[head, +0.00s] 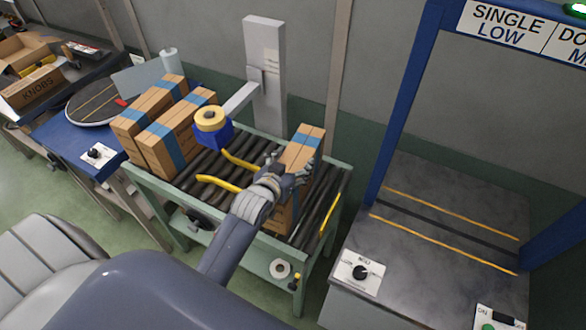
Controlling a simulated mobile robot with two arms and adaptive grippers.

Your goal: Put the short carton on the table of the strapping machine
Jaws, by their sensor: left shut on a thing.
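A brown carton with blue tape (304,143) stands at the right part of the roller conveyor, partly hidden by my left gripper. My left gripper (287,180) is shut on this carton, with its arm coming up from below. I cannot tell whether the carton's base touches the rollers, or whether it is the short one. My right gripper is not in view.
More taped cartons (165,140) stand together on the left of the roller conveyor (215,185). A yellow tape roll on a blue head (210,120) and yellow guide bars are close left of my gripper. A knob panel (358,272) is on the machine table's front-left corner.

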